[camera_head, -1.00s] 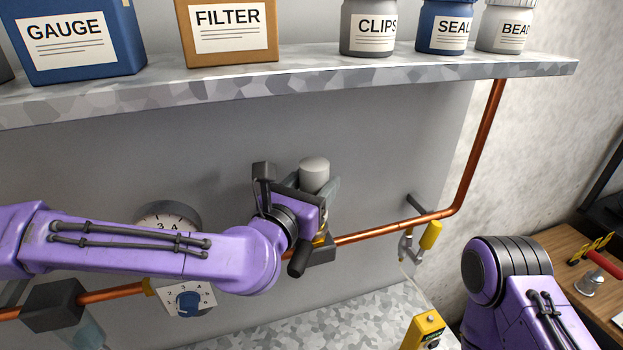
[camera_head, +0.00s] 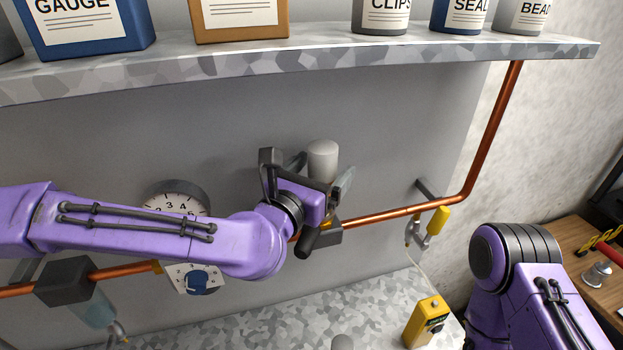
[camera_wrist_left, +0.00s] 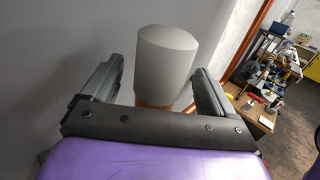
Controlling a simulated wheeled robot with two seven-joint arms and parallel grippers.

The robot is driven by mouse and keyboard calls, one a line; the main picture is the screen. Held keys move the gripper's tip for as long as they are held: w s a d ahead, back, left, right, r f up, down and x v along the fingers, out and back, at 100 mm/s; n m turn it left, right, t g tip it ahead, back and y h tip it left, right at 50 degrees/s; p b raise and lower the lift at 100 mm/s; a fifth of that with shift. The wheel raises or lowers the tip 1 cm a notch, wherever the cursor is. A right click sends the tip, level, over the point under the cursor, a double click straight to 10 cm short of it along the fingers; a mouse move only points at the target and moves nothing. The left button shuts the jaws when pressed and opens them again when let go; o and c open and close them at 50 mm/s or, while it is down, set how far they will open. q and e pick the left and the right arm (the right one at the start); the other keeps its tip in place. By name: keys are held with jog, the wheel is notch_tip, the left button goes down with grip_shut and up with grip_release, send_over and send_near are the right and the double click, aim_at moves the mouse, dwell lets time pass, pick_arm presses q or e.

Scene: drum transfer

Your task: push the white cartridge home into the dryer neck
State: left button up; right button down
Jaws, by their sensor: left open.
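The white cartridge (camera_head: 322,160) stands upright on the pipe run in front of the grey panel. It also shows in the left wrist view (camera_wrist_left: 165,62), with a copper-coloured part just below it. My left gripper (camera_head: 319,176) is open, with one finger on each side of the cartridge. In the left wrist view, gaps show between the cartridge and the fingers. The dryer neck is mostly hidden behind my gripper; a dark block (camera_head: 326,237) on the pipe shows below it. My right arm is at the lower right, its gripper out of the picture.
A shelf (camera_head: 420,52) with boxes and jars runs above. A round gauge (camera_head: 176,198) and a blue knob (camera_head: 197,281) sit behind my left forearm. A yellow device (camera_head: 426,320) stands on the speckled counter.

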pick_arm(q)
jog(key=b+v, duration=0.1)
jog(key=v, duration=0.1)
jog(key=b+v, duration=0.1)
jog(key=v, duration=0.1)
jog(key=b+v, duration=0.1)
jog(key=v, duration=0.1)
jog(key=shift+s+a+f, duration=0.2)
jog(key=shift+s+f, duration=0.05)
jog(key=shift+s, duration=0.05)
jog(key=b+v, duration=0.3)
jog(key=b, duration=0.1)
jog(key=shift+r+b, duration=0.2)
jog(key=shift+b, duration=0.2)
jog(key=shift+s+r, duration=0.1)
jog(key=shift+s, duration=0.05)
jog(key=shift+a, duration=0.15)
